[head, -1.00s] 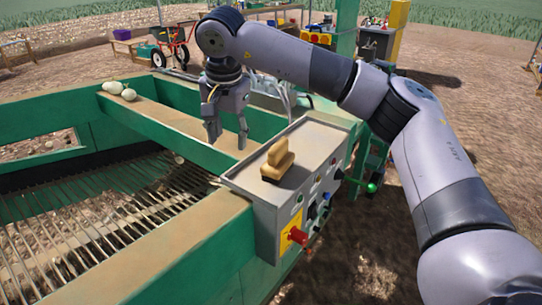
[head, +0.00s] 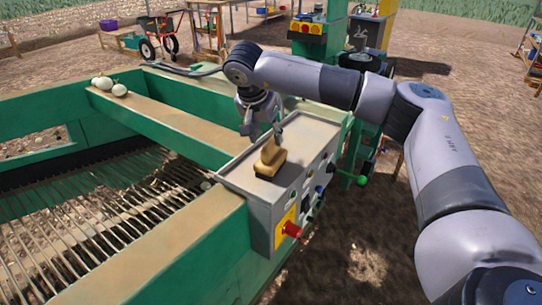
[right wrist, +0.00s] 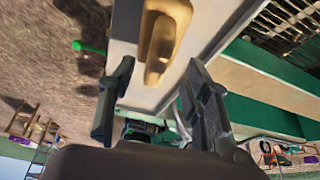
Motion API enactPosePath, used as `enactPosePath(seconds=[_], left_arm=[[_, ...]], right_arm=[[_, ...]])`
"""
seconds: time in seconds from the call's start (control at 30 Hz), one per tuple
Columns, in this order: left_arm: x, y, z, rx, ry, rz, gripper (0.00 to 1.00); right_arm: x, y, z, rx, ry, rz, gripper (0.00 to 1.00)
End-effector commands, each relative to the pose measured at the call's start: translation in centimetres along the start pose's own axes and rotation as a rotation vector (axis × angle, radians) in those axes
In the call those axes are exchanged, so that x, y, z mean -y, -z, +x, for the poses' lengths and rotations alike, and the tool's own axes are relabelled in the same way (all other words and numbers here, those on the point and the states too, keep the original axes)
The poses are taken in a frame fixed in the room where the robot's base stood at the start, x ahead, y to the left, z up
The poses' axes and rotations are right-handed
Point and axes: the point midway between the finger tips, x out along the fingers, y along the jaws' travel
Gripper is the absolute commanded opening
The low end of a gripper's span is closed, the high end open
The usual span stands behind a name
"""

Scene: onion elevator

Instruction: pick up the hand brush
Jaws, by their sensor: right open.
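The hand brush (head: 269,160) has a tan wooden handle and block. It lies on the grey top of the control box (head: 235,176), near the box's left front part. My right gripper (head: 263,135) is just behind and above the brush in the head view, fingers pointing down. In the right wrist view the brush (right wrist: 163,40) shows beyond the open fingers of my right gripper (right wrist: 155,85), roughly in line with the gap between them. Nothing is between the fingers, and they look apart from the brush. My left gripper is not in view.
The control box has a red knob (head: 292,230) and several buttons on its front. Green beams surround the bar grate (head: 100,215) at left. Pale onions (head: 109,86) lie on a wooden ledge (head: 165,122). A green-tipped lever (head: 362,180) sticks out at the box's right.

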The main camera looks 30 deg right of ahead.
Motion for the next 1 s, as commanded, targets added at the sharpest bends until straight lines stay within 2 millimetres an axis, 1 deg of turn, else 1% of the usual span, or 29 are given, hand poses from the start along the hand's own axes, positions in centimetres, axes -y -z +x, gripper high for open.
enactPosePath(seconds=[0.07, 0.23, 0.3, 0.4, 0.5, 0.67, 1.0], left_arm=[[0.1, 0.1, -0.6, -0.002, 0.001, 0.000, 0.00], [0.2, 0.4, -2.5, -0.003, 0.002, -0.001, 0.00], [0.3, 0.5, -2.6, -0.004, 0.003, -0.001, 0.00], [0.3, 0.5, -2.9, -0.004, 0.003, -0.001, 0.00], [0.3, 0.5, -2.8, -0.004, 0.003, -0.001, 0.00], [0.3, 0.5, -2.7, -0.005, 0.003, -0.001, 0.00], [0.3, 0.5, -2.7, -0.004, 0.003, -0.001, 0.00]], right_arm=[[-0.1, 0.2, 0.5, 0.001, -0.003, 0.001, 0.45], [-0.4, 0.6, 2.8, 0.002, -0.006, 0.002, 0.45], [-0.3, 0.4, 4.0, 0.002, -0.005, 0.001, 0.45], [-0.3, 0.4, 4.9, 0.002, -0.003, 0.001, 0.45], [-0.3, 0.3, 5.2, 0.001, -0.001, 0.001, 0.45], [-0.3, 0.3, 5.2, 0.000, -0.001, 0.001, 0.45], [-0.3, 0.3, 5.2, 0.001, 0.000, 0.000, 0.22]])
